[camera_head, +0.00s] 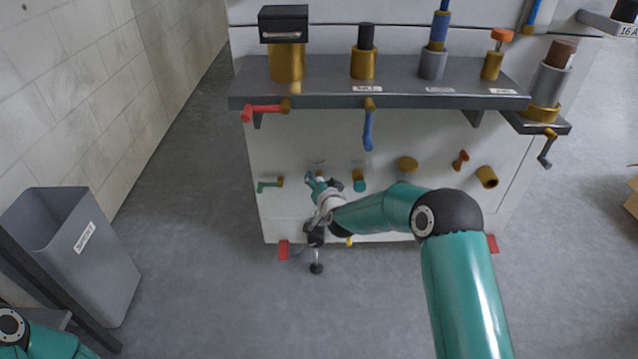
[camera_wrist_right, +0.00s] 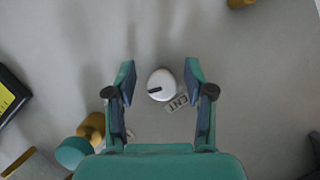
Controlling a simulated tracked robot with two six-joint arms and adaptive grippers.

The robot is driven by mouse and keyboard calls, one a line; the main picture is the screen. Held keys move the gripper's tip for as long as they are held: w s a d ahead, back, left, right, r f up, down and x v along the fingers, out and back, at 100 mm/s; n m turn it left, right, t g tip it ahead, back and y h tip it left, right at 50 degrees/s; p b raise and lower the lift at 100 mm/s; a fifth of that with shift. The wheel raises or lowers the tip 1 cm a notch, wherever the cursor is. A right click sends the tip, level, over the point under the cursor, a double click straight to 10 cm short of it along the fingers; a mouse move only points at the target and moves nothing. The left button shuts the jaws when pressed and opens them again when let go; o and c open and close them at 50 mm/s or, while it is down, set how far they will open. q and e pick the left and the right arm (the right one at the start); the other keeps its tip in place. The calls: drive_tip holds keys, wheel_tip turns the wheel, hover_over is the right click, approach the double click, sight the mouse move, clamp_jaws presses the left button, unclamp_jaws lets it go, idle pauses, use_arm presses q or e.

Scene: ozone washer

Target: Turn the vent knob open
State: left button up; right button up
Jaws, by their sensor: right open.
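The vent knob (camera_wrist_right: 163,88) is a small white round knob with a black pointer line, on a grey panel in the right wrist view. A label (camera_wrist_right: 177,103) reading "ENT", partly covered, sits beside it. My right gripper (camera_wrist_right: 160,70) is open, with one finger on each side of the knob and a visible gap to both. In the head view my right gripper (camera_head: 317,184) is at the front panel's lower middle, and I cannot make out the knob there. My left gripper is out of view.
A teal-capped brass fitting (camera_head: 358,180) is just right of the gripper. A small teal lever (camera_head: 268,184) is to its left. Red (camera_head: 262,110) and blue (camera_head: 368,130) handles hang from the shelf (camera_head: 400,90) above. A grey bin (camera_head: 85,250) stands at left.

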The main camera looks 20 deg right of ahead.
drive_tip(key=shift+s, duration=0.1)
drive_tip(key=v, duration=1.1)
drive_tip(key=shift+s, duration=0.35)
drive_tip(key=shift+r, duration=0.1)
drive_tip(key=shift+d, duration=0.1)
